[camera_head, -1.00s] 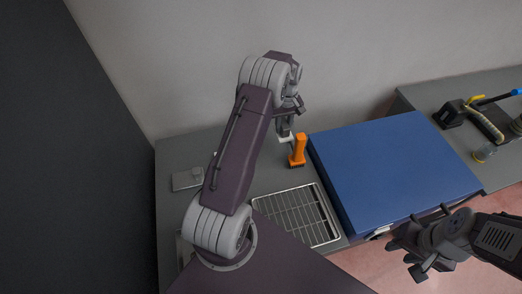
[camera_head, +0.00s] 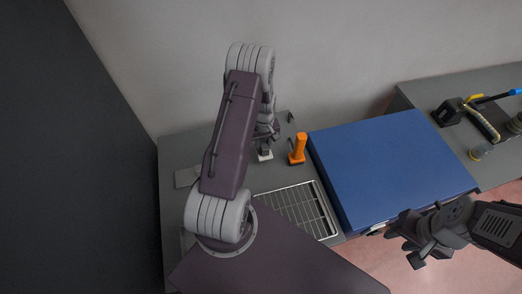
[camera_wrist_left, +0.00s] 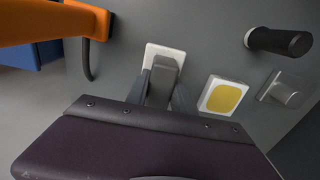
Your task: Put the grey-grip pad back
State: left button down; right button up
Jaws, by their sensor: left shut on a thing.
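My left gripper (camera_wrist_left: 164,98) is shut on the grey grip (camera_wrist_left: 164,72) of a pad with a white plate (camera_wrist_left: 153,54). In the head view the held pad (camera_head: 265,155) shows just left of an upright orange handle (camera_head: 298,149), low over the grey counter. I cannot tell whether the plate touches the counter. A white pad with a yellow face (camera_wrist_left: 223,95) lies beside it in the left wrist view. My right gripper (camera_head: 408,249) is open and empty by the front edge of the blue box.
A wire rack (camera_head: 298,211) lies in front on the counter (camera_head: 170,153). The big blue box (camera_head: 392,165) stands to the right. The left wrist view shows a black handle (camera_wrist_left: 280,40), a grey block (camera_wrist_left: 290,91) and the orange tool (camera_wrist_left: 50,20) close by.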

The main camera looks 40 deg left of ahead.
aim_at(261, 154)
pick_arm(q)
jog(key=shift+s+f, duration=0.25)
jog(key=shift+s, duration=0.35)
jog(key=shift+s+f, duration=0.1)
jog(key=shift+f, duration=0.05)
jog(key=shift+a+f, duration=0.1)
jog(key=shift+f, duration=0.1)
notch_tip(261, 154, down, 3)
jog(key=shift+f+p, duration=0.1)
jog(key=shift+p, duration=0.75)
jog(key=shift+f, duration=0.1)
jog(key=shift+f+b, duration=0.3)
jog(key=shift+b, duration=0.15)
jog(key=c, duration=1.1)
grip_release()
